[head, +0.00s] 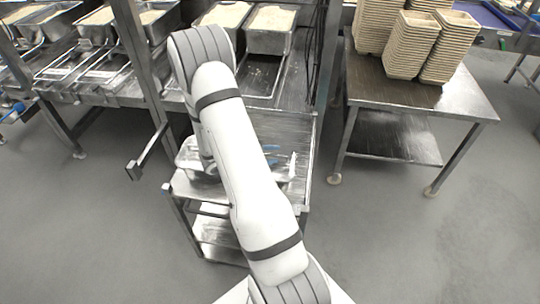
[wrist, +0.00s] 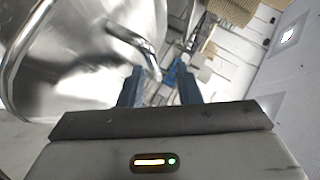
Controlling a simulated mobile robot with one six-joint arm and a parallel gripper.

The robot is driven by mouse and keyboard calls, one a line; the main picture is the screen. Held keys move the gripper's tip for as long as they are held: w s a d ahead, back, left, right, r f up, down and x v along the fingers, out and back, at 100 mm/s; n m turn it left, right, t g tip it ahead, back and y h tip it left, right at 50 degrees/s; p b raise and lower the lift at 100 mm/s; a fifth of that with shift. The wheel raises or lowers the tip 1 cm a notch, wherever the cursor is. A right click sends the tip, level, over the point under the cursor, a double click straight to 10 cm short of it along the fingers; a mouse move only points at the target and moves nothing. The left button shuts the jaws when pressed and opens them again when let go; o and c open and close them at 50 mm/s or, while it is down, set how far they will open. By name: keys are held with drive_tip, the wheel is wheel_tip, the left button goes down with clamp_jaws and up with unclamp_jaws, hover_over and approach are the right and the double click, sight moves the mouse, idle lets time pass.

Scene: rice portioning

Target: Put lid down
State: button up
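A shiny metal lid (wrist: 60,70) fills the left of the wrist view, with a bent bar handle (wrist: 130,38) on it. The handle's lower end shows between my two blue fingers, with gaps on both sides. My gripper (wrist: 159,88) is open there, its fingers apart. In the head view my arm hides most of the gripper; only small blue finger parts (head: 271,155) show at its right, over a small steel cart (head: 225,190). A shiny metal piece (head: 190,154), perhaps the lid, shows left of my arm at the cart's top.
A steel rack with rice-filled pans (head: 270,30) stands behind the cart. A steel table (head: 450,98) at the right bears stacks of beige trays (head: 405,48). A rack post (head: 140,50) stands at the left. The grey floor (head: 410,240) is clear at the lower right.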

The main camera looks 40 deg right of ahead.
drive_tip(key=r+b+v, duration=0.1)
drive_tip(key=b+v, duration=0.1)
drive_tip(key=v, duration=1)
drive_tip(key=w+a+r+n+t+y, duration=0.4)
drive_tip(key=w+r+n+t, duration=0.25)
drive_tip(key=w+t, duration=0.2)
drive_tip(key=w+a+r+n+t+y, duration=0.1)
drive_tip(key=a+r+n+t+y, duration=0.3)
drive_tip(key=a+r+n+y, duration=0.5)
drive_tip(key=s+a+r+n+g+y, duration=0.25)
drive_tip(key=s+a+n, duration=0.45)
drive_tip(key=s+n, duration=0.45)
drive_tip(key=s+d+n+g+h, duration=0.1)
drive_tip(key=s+n+g, duration=0.1)
drive_tip(key=s, duration=0.5)
drive_tip(key=s+d+n+g+h, duration=0.1)
drive_tip(key=s+d+n+g, duration=0.1)
drive_tip(key=s, duration=0.5)
drive_tip(key=shift+d+f+n, duration=0.2)
drive_tip(key=shift+f+n, duration=0.25)
drive_tip(key=shift+n, duration=0.45)
drive_tip(key=shift+c, duration=0.2)
